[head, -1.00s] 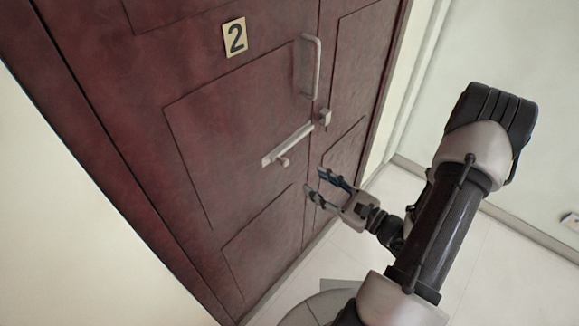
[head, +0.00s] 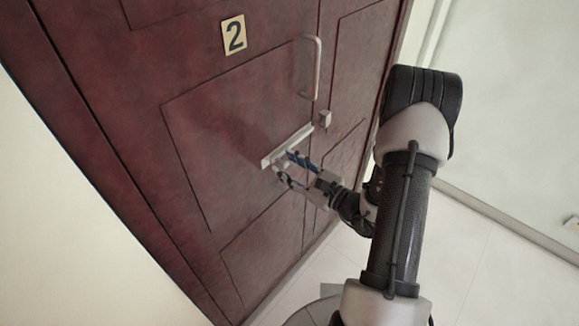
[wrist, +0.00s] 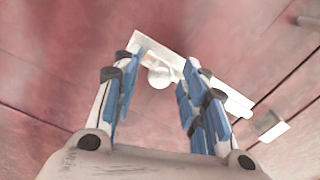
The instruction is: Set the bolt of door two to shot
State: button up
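The dark red door two (head: 215,120) carries a yellow plate with the number 2 (head: 234,35). Its pale bolt (head: 302,134) is fixed slantwise across the door below the handle. In the wrist view the bolt's light plate (wrist: 222,88) has a round knob (wrist: 159,77) near its left part. The small keeper block (wrist: 270,127) sits beyond the plate's right end, with a gap and no rod clearly seen across it. My gripper (head: 281,162) is open at the bolt, its blue-padded fingers on either side of the knob. Contact cannot be told.
A vertical pull handle (head: 317,67) stands out from the door above the bolt. The keeper (head: 325,119) is on the neighbouring panel to the right. Pale floor (head: 465,255) and a plain wall lie open at the right.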

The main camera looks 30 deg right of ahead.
grip_shut()
dwell(0.5)
